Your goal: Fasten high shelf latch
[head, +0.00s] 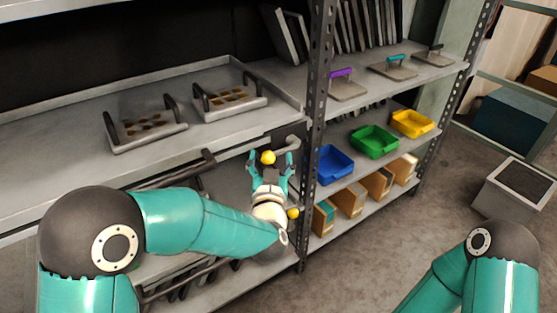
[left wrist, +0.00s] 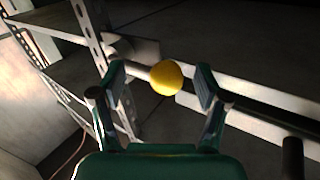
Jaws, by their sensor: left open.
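A round yellow knob (head: 267,157) shows at the shelf's front edge, beside the upright post (head: 315,110). It also shows in the left wrist view (left wrist: 166,78), in front of a pale metal rail (left wrist: 245,92). My left gripper (head: 270,160) is open, its fingers on either side of the knob. In the left wrist view a gap shows between the knob and each finger. A second yellow knob (head: 293,213) sits lower, beside my left wrist. The latch body is mostly hidden, and I cannot tell its position. My right gripper is out of view.
Two trays with dark handles (head: 145,125) (head: 230,95) stand on the upper left shelf. Blue (head: 333,165), green (head: 375,141) and yellow (head: 412,123) bins fill a right shelf. A grey box (head: 513,190) stands on the floor at right. Bare floor lies between.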

